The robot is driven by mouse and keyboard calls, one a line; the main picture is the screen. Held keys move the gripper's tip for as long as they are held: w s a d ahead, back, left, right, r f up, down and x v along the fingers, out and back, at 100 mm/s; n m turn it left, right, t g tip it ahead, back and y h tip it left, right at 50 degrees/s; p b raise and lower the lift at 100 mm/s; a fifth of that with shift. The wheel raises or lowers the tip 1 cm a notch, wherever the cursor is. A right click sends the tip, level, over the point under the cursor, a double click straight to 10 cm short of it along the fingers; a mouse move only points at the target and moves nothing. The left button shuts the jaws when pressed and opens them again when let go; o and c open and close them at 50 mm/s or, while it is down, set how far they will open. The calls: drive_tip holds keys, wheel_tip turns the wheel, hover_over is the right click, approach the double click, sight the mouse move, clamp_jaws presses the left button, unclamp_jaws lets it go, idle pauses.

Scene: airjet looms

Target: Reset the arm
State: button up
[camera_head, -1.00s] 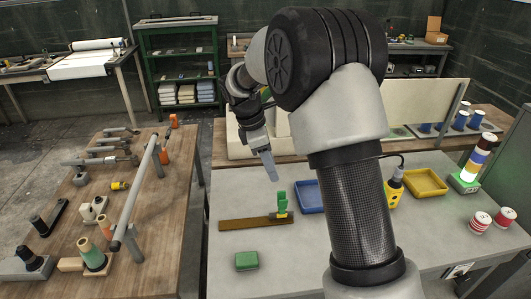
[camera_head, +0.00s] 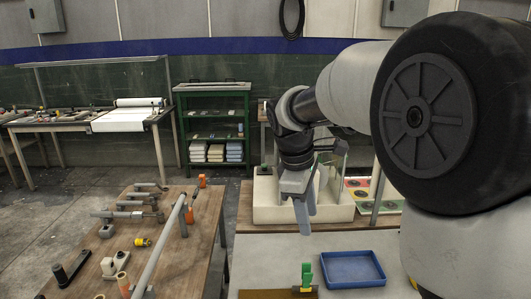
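My arm rises at the right of the head view, its large dark joint close to the camera, and bends left and down. My gripper (camera_head: 304,214) hangs fingers-down from the wrist, in front of the pale box-like bin (camera_head: 268,205) in the picture. Its pale blue-grey fingers are seen nearly edge-on, so their spacing is unclear. I see nothing hanging from the fingers.
Below lie a blue tray (camera_head: 352,269), a green piece (camera_head: 307,276) and a brown strip (camera_head: 262,294) on the grey table (camera_head: 255,255). A wooden bench (camera_head: 190,262) with rods and tools stands left. A green shelf (camera_head: 212,95) stands behind.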

drive_tip(key=s+d+r+m+t+y, duration=0.1)
drive_tip(key=s+m+t, duration=0.1)
drive_tip(key=s+m, duration=0.4)
drive_tip(key=s+d+r+m+t+y, duration=0.1)
drive_tip(key=s+m, duration=0.6)
drive_tip(key=s, duration=0.9)
drive_tip(key=shift+d+r+t, duration=0.5)
drive_tip(key=shift+r+t, duration=0.1)
drive_tip(key=shift+r, duration=0.05)
